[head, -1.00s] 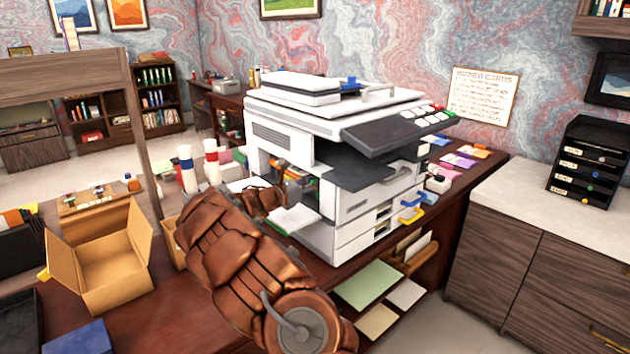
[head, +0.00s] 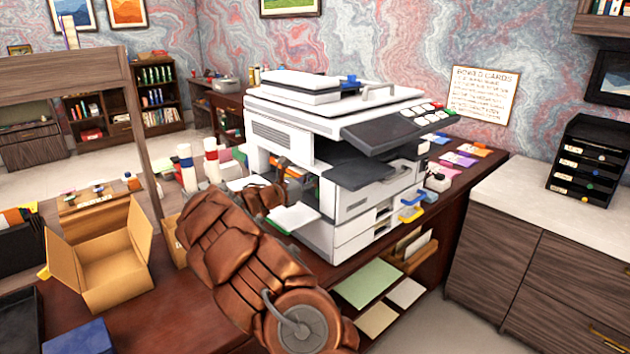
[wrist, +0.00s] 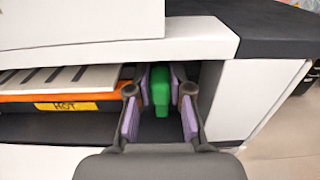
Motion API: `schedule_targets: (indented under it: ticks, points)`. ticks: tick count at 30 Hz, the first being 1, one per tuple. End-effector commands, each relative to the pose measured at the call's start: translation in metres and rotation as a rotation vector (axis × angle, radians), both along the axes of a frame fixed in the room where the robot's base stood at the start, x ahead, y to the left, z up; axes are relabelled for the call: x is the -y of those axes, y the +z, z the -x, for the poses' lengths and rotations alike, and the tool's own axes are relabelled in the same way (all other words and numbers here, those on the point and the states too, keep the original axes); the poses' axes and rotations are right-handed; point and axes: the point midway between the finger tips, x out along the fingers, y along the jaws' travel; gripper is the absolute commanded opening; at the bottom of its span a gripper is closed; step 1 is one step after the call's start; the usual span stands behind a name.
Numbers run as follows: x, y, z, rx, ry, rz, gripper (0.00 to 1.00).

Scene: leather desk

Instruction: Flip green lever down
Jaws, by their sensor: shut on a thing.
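The green lever (wrist: 160,88) hangs inside the dark side opening of the white printer (head: 345,205), with its lower end pointing down in the wrist view. My gripper (wrist: 160,86) has its purple pads on the lever's left and right sides, shut on it. In the head view my gripper (head: 283,168) reaches into the printer's open left side. The lever cannot be made out there, behind my arm and the printer's body.
In the wrist view, an orange strip with a yellow "HOT" label (wrist: 66,106) lies left of the lever. A white wall (wrist: 262,98) stands close on the right. An open cardboard box (head: 112,270) sits on the desk at left.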

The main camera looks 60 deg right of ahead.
Motion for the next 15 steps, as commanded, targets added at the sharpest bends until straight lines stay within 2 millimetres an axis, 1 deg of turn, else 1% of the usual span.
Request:
schedule_targets:
  ticks: [6,12,15]
  points:
    - [-0.0009,-0.0024,0.0,-0.006,-0.001,0.015,0.0]
    - [-0.0046,-0.0071,-0.0006,-0.028,-0.002,0.088,0.0]
    - [-0.007,-0.0056,-0.0015,-0.035,-0.001,0.121,0.0]
